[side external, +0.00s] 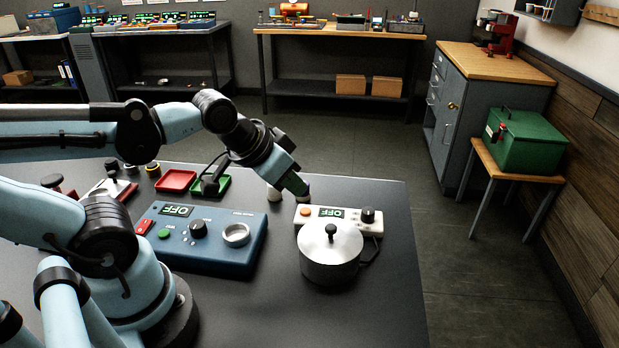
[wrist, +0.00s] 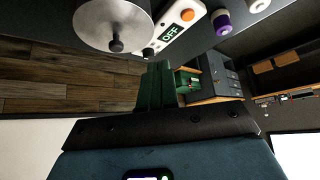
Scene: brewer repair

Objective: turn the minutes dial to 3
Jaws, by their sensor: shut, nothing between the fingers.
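A blue control box (side external: 210,258) on the dark table has an OFF display, a red switch, a green button, a black knob (side external: 199,228) and a silver round dial (side external: 237,234). A white timer-like unit (side external: 350,227) behind the pot has an OFF display, an orange button and a black knob (side external: 368,214). It also shows in the wrist view (wrist: 172,36). The labels are too small to read, so I cannot tell which knob is the minutes dial. My gripper (side external: 302,190) is shut and empty, above the table behind the white unit; its green fingers (wrist: 158,68) show in the wrist view.
A lidded metal pot (side external: 330,262) stands in front of the white unit, partly hiding it. Red (side external: 176,181) and green (side external: 222,186) trays lie behind the blue box. The table's right side is clear.

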